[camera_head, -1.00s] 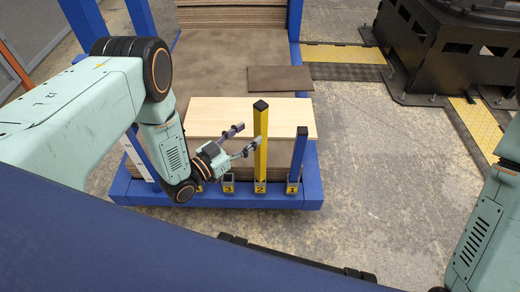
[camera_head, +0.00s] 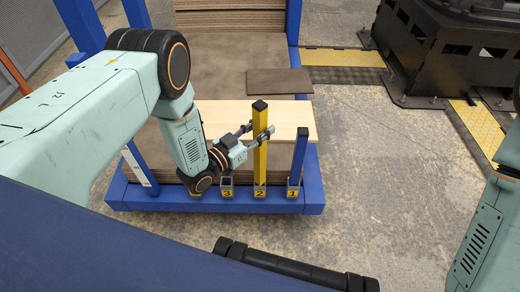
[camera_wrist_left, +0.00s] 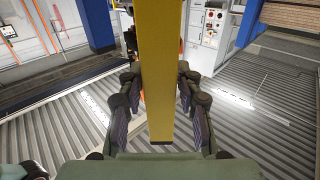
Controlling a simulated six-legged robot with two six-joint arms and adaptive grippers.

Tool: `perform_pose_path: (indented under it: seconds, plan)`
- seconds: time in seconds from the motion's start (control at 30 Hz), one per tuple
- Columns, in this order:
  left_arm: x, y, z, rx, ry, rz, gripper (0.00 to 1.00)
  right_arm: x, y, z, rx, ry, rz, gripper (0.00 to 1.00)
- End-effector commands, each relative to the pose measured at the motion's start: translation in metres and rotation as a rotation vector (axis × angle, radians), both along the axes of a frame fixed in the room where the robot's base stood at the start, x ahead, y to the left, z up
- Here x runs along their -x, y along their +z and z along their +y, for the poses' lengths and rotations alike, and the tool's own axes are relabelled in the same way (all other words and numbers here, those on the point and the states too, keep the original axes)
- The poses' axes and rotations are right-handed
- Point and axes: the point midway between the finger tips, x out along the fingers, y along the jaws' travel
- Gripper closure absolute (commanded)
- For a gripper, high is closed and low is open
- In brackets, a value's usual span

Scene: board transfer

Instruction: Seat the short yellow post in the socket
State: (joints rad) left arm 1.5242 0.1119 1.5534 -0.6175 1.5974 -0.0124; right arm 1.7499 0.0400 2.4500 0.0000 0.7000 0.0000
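The yellow post (camera_head: 260,165) stands upright at the socket labelled 2 (camera_head: 260,192) on the blue frame's front edge; I cannot tell how deep its lower end sits. My left gripper (camera_head: 266,133) reaches in from the left at the post's upper half, one finger on either side. In the left wrist view the post (camera_wrist_left: 160,60) runs between the fingers of the left gripper (camera_wrist_left: 160,90). Narrow gaps show beside it, so the gripper looks open around it. My right gripper is out of view; only part of the right arm shows at the right edge.
A blue post (camera_head: 301,155) stands at socket 1 (camera_head: 293,191), just right. Socket 3 (camera_head: 227,188) is left and looks empty. A pale wooden board (camera_head: 225,112) lies behind the posts, with a brown board (camera_head: 280,81) farther back.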

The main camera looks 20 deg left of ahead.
Motion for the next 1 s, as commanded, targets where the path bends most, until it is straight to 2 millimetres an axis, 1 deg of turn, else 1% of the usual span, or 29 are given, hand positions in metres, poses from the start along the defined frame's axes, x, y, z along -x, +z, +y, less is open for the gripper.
perform_pose_path:
  seconds: [0.03, 0.37, 1.0]
  plan:
    - [0.0001, -0.0002, 0.0002, 0.0, 0.0, 0.0, 0.72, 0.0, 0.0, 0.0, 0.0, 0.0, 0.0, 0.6]
    - [0.0002, -0.0001, 0.0003, 0.0, 0.0, 0.0, 1.0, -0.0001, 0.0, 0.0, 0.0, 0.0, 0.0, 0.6]
    - [-0.0004, 0.0015, 0.0003, 0.0, 0.0, -0.002, 1.0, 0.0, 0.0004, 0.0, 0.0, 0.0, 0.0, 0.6]
